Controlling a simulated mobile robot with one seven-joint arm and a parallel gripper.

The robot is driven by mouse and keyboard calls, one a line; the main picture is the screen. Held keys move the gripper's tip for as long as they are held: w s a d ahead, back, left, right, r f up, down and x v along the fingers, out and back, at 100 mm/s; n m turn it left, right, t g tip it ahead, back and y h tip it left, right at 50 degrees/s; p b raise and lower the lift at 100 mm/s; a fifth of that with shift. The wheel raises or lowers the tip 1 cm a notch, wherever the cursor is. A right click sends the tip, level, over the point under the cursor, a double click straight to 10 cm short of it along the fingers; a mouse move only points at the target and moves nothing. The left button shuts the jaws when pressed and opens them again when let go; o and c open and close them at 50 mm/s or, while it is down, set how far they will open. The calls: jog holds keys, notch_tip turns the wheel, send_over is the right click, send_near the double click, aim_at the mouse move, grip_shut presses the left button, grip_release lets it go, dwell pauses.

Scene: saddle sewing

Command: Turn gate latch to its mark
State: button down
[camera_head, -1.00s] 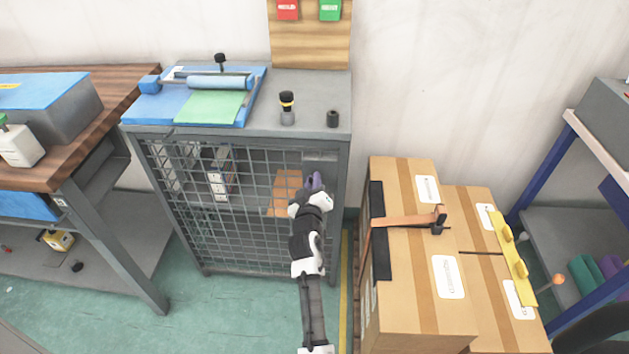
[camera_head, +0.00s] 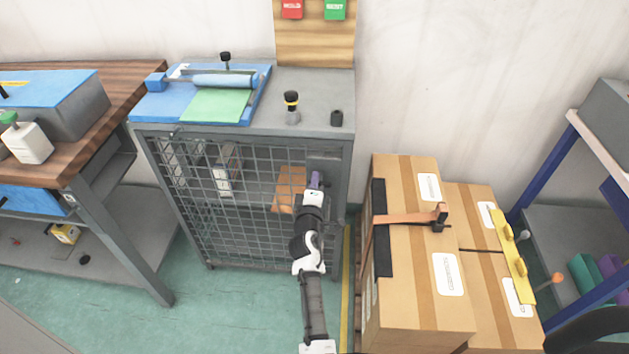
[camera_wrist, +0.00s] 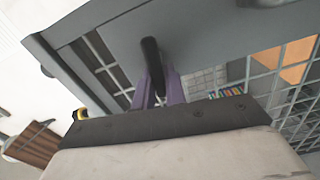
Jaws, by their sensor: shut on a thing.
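The gate latch (camera_wrist: 151,52) shows in the wrist view as a dark, rounded lever on the grey frame of the cabinet. My gripper (camera_wrist: 156,86) has purple fingers, which are shut on the latch, one on each side of it. In the head view my gripper (camera_head: 316,180) is at the upper right of the mesh gate (camera_head: 245,225), by the grey cabinet's right post. There my arm and fingers hide the latch. I cannot make out the latch's mark in either view.
The cabinet top (camera_head: 315,88) holds a blue board with a roller, a black-capped tool (camera_head: 292,108) and a small dark cylinder (camera_head: 337,118). Cardboard boxes (camera_head: 415,300) stand close on the right, with a hammer on them. A wooden workbench (camera_head: 120,85) is on the left. Green floor lies between.

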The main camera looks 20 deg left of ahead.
jog(key=shift+r+n, duration=0.1)
jog(key=shift+n, duration=0.2)
dwell(0.4)
jog(key=c, duration=1.4)
grip_release()
jog(key=shift+c, duration=0.2)
jog(key=shift+s, duration=0.1)
